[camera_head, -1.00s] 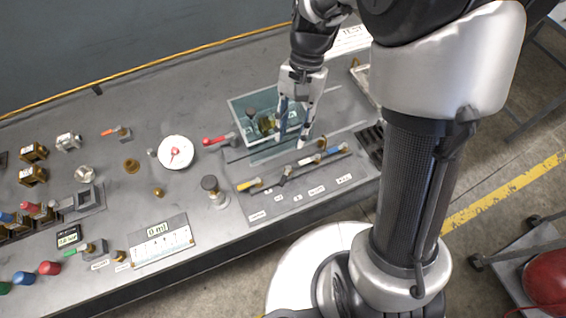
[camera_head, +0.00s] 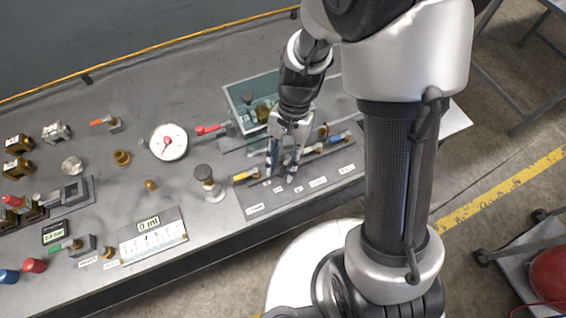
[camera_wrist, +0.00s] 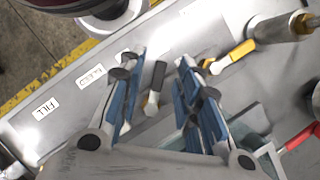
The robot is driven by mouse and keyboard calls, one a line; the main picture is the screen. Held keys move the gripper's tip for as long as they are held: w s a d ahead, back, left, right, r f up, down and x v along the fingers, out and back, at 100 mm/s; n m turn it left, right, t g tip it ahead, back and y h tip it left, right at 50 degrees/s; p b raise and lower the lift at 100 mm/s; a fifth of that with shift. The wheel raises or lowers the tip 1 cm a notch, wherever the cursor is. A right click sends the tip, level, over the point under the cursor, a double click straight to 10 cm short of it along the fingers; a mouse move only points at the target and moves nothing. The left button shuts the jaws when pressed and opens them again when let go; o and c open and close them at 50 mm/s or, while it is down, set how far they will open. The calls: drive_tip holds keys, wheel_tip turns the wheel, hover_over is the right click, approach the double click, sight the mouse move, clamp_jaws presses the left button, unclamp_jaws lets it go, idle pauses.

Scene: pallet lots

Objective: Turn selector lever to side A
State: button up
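The selector lever (camera_wrist: 154,84), with a black handle and a pale base, shows in the wrist view between the two blue-padded fingers of my gripper (camera_wrist: 162,62). The fingers stand apart, with visible gaps on both sides of the lever. In the head view my gripper (camera_head: 281,177) points down over the middle of the valve panel (camera_head: 257,196), low near its small labels. There the fingers largely hide the selector lever. Whether the fingertips are level with the handle is hard to tell. The side letters are too small to read surely.
A yellow-handled lever (camera_head: 246,175) is left of my gripper and a blue-handled one (camera_head: 340,137) is right. A teal bin (camera_head: 232,92) stands behind. A capped post (camera_head: 207,182) and a round gauge (camera_head: 168,142) stand to the left. A red handle (camera_head: 208,129) is nearby.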

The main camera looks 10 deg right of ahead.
drive_tip(key=shift+c, duration=0.3)
clamp_jaws()
drive_tip(key=shift+m, duration=0.3)
drive_tip(key=m+p, duration=0.1)
drive_tip(key=a+m+y+p, duration=0.1)
drive_tip(key=m, duration=0.1)
drive_tip(key=shift+w+r+t, duration=0.1)
drive_tip(key=shift+w+t, duration=0.25)
drive_tip(key=shift+t, duration=0.05)
drive_tip(key=shift+w+a+m+t+y, duration=0.15)
drive_tip(key=shift+w+m+t, duration=0.15)
drive_tip(key=shift+m, duration=0.6)
drive_tip(key=shift+w+a+m+t+y, duration=0.1)
drive_tip(key=shift+w+m+t+y, duration=0.15)
drive_tip(key=shift+m, duration=0.65)
drive_tip(key=shift+w+a+m+t+y, duration=0.1)
drive_tip(key=shift+w+m+t, duration=0.2)
drive_tip(key=shift+m, duration=0.6)
drive_tip(key=shift+s, duration=0.1)
drive_tip(key=shift+o, duration=0.3)
unclamp_jaws()
